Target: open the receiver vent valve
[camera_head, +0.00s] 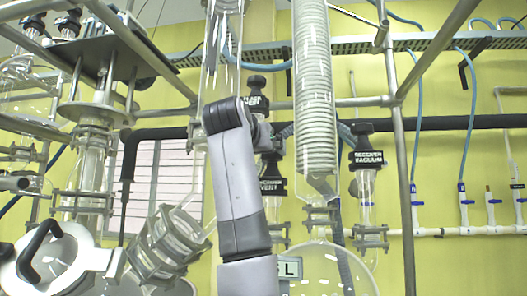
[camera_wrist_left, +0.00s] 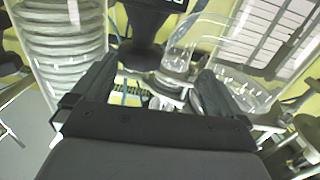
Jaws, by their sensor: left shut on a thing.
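The upper middle valve (camera_head: 256,84) has a white-lettered label too small and partly covered to read for sure. My left arm rises in front of it, and my left gripper (camera_head: 263,131) is at this valve, mostly hidden behind my wrist. In the left wrist view my left gripper (camera_wrist_left: 158,68) has its fingers on either side of a black valve part (camera_wrist_left: 146,50), shut on it. A valve labelled receiver vacuum (camera_head: 367,158) stands to the right. A lower black valve (camera_head: 272,187) is partly behind my arm.
A glass condenser with a white coil (camera_head: 313,100) stands right beside my arm. Glass columns and clamps (camera_head: 170,245) are on the left, a round flask (camera_head: 330,272) is below. Metal frame bars (camera_head: 400,140) cross on the right.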

